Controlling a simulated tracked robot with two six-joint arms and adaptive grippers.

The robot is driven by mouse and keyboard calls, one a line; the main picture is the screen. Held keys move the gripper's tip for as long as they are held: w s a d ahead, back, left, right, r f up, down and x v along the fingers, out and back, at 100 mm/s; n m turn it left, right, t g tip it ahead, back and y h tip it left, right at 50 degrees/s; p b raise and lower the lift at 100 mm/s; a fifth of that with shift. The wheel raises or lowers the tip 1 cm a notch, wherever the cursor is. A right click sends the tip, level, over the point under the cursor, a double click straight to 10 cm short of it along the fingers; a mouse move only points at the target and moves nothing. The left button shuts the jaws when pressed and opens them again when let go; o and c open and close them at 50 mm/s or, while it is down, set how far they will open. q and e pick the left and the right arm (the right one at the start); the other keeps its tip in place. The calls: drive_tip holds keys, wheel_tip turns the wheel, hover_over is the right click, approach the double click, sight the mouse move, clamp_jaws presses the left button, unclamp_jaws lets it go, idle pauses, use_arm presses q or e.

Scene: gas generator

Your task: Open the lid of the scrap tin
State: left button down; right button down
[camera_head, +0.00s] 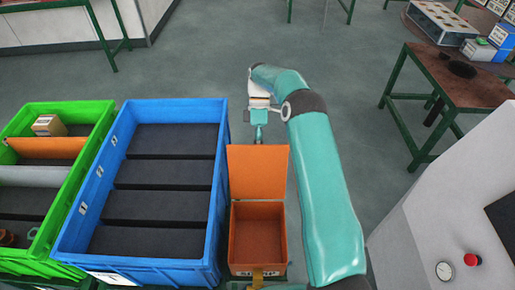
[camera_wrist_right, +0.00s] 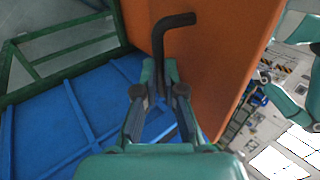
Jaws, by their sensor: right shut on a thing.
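The scrap tin (camera_head: 257,240) is an orange box right of the blue crate in the head view. Its lid (camera_head: 257,172) stands raised at the far side and the empty-looking inside shows. My right gripper (camera_head: 258,138) is just beyond the lid's far edge. In the right wrist view, my right gripper (camera_wrist_right: 159,90) is shut on a dark bent bar (camera_wrist_right: 170,22), which lies in front of the orange lid (camera_wrist_right: 215,60). Whether the bar joins the lid cannot be told. My left gripper is not in view.
The blue crate (camera_head: 222,150) with dark slots stands close left of the tin. A green crate (camera_head: 103,125) holding several parts is further left. A grey cabinet (camera_head: 445,225) with a red button stands at right. Floor beyond the tin is clear.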

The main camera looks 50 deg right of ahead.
drive_tip(key=shift+s+a+f, duration=0.15)
drive_tip(key=shift+s+f, duration=0.05)
drive_tip(key=shift+f, duration=0.25)
drive_tip(key=shift+s+a+f, duration=0.1)
drive_tip(key=shift+s+f, duration=0.1)
drive_tip(key=shift+f, duration=0.25)
drive_tip(key=c, duration=1.2)
unclamp_jaws()
drive_tip(key=shift+r, duration=0.25)
drive_tip(key=shift+r, duration=0.1)
drive_tip(key=shift+r, duration=0.1)
